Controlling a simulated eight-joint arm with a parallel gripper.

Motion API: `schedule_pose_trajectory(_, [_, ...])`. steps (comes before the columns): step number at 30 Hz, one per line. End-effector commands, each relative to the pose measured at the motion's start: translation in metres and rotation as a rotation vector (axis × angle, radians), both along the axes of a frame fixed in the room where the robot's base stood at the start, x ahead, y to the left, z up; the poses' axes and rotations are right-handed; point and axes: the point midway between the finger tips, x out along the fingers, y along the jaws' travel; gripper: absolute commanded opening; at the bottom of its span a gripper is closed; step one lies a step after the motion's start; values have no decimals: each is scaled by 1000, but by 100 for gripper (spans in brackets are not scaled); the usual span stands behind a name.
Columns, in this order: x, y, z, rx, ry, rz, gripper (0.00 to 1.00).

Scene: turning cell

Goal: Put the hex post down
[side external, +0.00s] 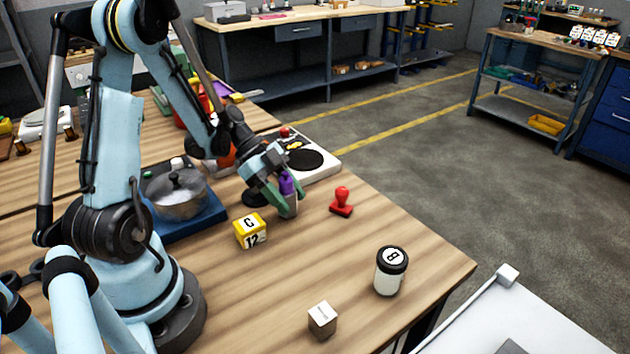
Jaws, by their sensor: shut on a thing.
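My gripper (285,194) points down over the middle of the wooden table. Its green fingers are shut on a purple piece, which I take to be the hex post (287,184). A grey part shows just below the purple, and I cannot tell whether it belongs to the post or is a separate thing. The fingers hide part of both. The lower end is at or very near the table top; I cannot tell if it touches.
Close by are a yellow block (250,231), a red stamp (341,202), and a pot (176,192) on a blue base. A white device with a black disc (305,160) is behind. A black-lidded jar (390,271) and small box (322,320) stand nearer the front. Table between them is clear.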

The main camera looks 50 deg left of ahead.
Motion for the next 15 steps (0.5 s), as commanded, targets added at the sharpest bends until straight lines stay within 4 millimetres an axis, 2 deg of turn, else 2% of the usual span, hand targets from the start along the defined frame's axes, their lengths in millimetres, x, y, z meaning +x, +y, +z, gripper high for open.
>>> schedule_pose_trajectory(14, [0,0,-6,-2,-1,-1,0])
schedule_pose_trajectory(15, [0,0,-7,0,0,0,49])
